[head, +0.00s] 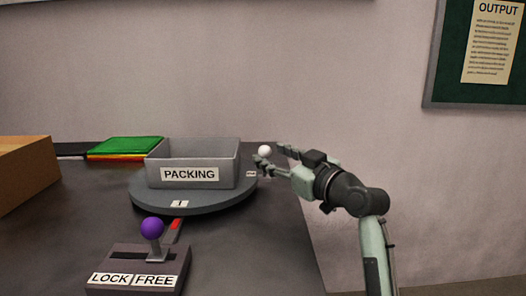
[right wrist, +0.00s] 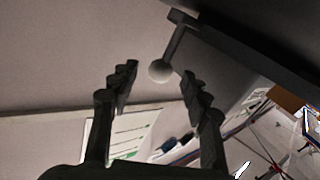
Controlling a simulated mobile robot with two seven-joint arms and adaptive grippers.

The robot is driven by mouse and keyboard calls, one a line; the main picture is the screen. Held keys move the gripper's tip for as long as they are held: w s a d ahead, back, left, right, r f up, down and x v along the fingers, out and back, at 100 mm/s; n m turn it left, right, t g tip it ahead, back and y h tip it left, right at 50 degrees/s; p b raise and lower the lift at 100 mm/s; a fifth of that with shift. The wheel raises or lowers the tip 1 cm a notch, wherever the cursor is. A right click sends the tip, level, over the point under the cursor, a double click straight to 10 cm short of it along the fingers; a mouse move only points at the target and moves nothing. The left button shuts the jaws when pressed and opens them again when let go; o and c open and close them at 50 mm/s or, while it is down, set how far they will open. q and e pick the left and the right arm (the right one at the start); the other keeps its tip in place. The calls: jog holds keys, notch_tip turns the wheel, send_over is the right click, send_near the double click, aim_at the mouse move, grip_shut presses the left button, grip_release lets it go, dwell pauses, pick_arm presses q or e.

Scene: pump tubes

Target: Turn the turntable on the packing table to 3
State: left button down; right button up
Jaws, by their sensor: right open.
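The round grey turntable (head: 150,198) stands on the dark packing table. Its front label reads 1 (head: 179,203) and faces a red pointer (head: 176,224). A small label (head: 251,174) on its right edge is too small to read. A white ball knob (head: 264,151) shows at its right rim; in the right wrist view the knob (right wrist: 160,71) sits on a dark post. My right gripper (head: 271,155) is open around the knob's area, its fingers on either side with visible gaps in the wrist view (right wrist: 158,88). My left gripper is out of view.
A grey bin (head: 190,174) marked PACKING rests on the turntable. In front is a LOCK/FREE box (head: 138,270) whose purple-knobbed lever (head: 152,228) stands toward the FREE side. A green-topped stack (head: 126,147) and a cardboard box (head: 22,172) are at the left.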

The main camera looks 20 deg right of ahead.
aim_at(269, 154)
jog(key=shift+x, duration=1.8)
jog(key=shift+c, duration=0.2)
grip_shut()
